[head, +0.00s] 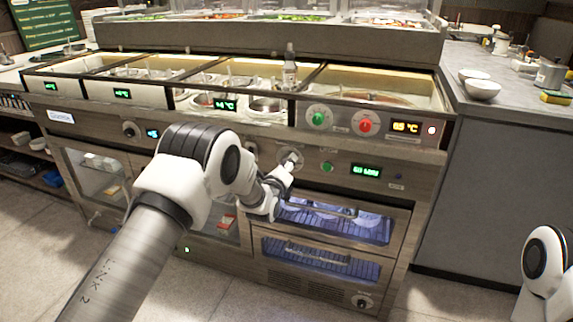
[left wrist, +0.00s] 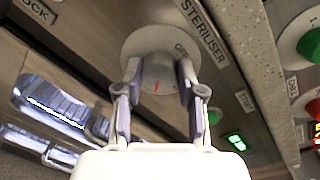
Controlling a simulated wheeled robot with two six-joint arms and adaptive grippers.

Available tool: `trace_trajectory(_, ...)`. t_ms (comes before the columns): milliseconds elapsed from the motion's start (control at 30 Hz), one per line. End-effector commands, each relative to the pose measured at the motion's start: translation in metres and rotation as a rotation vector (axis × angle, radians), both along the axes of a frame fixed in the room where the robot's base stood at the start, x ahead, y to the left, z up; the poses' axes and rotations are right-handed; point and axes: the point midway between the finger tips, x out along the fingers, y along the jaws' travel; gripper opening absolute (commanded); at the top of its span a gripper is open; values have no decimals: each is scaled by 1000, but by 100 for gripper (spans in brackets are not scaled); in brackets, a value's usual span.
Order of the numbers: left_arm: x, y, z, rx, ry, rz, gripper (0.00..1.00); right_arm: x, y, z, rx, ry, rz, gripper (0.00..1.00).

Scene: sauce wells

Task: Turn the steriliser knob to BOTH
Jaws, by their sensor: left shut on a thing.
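The steriliser knob is a round grey dial with a red mark, set on a pale disc (left wrist: 148,40) below a STERILISER label (left wrist: 205,28) in the left wrist view. The knob (left wrist: 157,76) sits between the fingers of my left gripper (left wrist: 158,88), which is shut on it. In the head view the knob's pale disc (head: 291,157) shows on the front panel, partly covered by my left gripper (head: 284,172). Part of the lettering by the disc is hidden. My right gripper is not in view; only part of my right arm shows at the lower right.
A green button (head: 326,167) and a green display (head: 366,171) sit right of the knob. Above are larger green (head: 318,118) and red (head: 365,125) buttons. Below are lit steriliser drawers (head: 335,222) with racks. A grey counter (head: 505,100) with white bowls (head: 482,89) stands at right.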

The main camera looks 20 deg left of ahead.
Motion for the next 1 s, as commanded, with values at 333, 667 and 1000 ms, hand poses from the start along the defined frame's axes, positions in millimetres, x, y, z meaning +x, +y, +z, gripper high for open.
trace_trajectory(333,0,0,-2,110,0,-1,3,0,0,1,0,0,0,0)
trace_trajectory(667,0,-1,-2,121,-2,-1,4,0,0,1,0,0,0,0)
trace_trajectory(1000,0,0,-1,120,-2,-1,64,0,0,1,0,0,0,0)
